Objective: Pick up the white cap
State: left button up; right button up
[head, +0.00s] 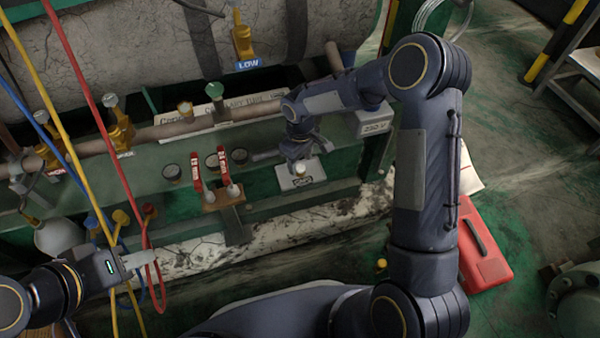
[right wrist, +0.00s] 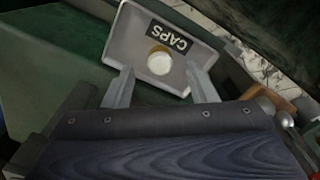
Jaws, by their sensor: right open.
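The white cap (right wrist: 159,62) lies in a pale grey tray (right wrist: 136,44) marked CAPS; a yellowish edge shows beside the cap. In the head view the cap (head: 300,169) is small and sits in the tray (head: 287,184) on the green ledge. My right gripper (right wrist: 162,84) is open and empty, its two fingers apart at the tray's near side, with the cap just beyond the gap between them. It also shows above the tray in the head view (head: 300,160). My left gripper (head: 142,260) is at the lower left, by the red hose; its jaw state is unclear.
Red, yellow and blue hoses (head: 81,82) hang at the left. A red case (head: 484,245) is on the floor at right.

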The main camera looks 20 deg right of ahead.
aim_at(300, 170)
notch_tip(300, 170, down, 2)
jog(key=shift+f, duration=0.25)
jog(key=shift+r, duration=0.1)
jog(key=c, duration=1)
